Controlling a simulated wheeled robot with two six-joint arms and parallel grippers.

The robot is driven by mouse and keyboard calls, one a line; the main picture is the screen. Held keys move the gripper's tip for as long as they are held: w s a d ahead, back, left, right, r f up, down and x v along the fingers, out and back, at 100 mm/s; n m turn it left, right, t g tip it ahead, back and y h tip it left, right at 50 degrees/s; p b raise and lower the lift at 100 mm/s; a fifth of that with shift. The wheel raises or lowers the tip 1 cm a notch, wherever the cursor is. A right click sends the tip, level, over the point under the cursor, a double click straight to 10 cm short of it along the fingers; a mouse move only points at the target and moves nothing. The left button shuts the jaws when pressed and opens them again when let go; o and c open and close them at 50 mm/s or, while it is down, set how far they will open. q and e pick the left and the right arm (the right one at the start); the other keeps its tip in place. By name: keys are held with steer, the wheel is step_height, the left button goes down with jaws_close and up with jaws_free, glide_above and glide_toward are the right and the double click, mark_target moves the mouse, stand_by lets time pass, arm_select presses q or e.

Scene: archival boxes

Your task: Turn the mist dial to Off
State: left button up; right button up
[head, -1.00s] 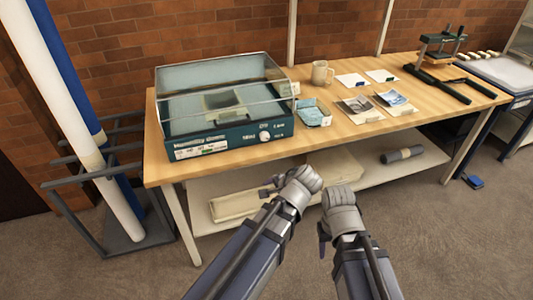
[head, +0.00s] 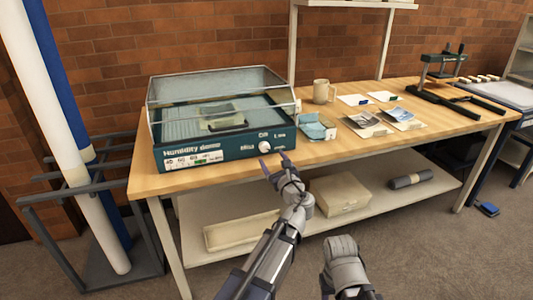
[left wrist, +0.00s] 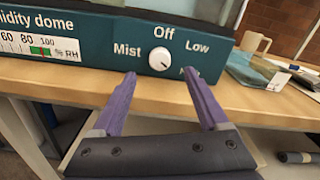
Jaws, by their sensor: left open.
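The mist dial is a round white knob (head: 265,147) on the dark teal front panel of the humidity dome (head: 225,150). In the left wrist view the knob (left wrist: 159,59) sits beside "Mist" on its left, below "Off", with "Low" at its upper right. A label at its lower right is partly hidden by a finger. A small dark mark on the knob seems to point to the lower right. My left gripper (head: 275,159) is open, its purple fingers (left wrist: 160,98) spread just below and in front of the dial, apart from it. My right gripper (head: 342,258) is low, its jaws unclear.
The dome stands at the wooden table's (head: 330,153) front left edge. A blue packet (head: 313,128), a mug (head: 321,92) and photo cards (head: 366,124) lie to its right. A lower shelf holds a box (head: 340,196) and a grey roll (head: 410,179). Tall rolls stand at left.

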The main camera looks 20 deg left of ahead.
mark_target(265, 148)
arm_select(q)
steer(key=x, duration=0.7)
jaws_close()
stand_by(0.6)
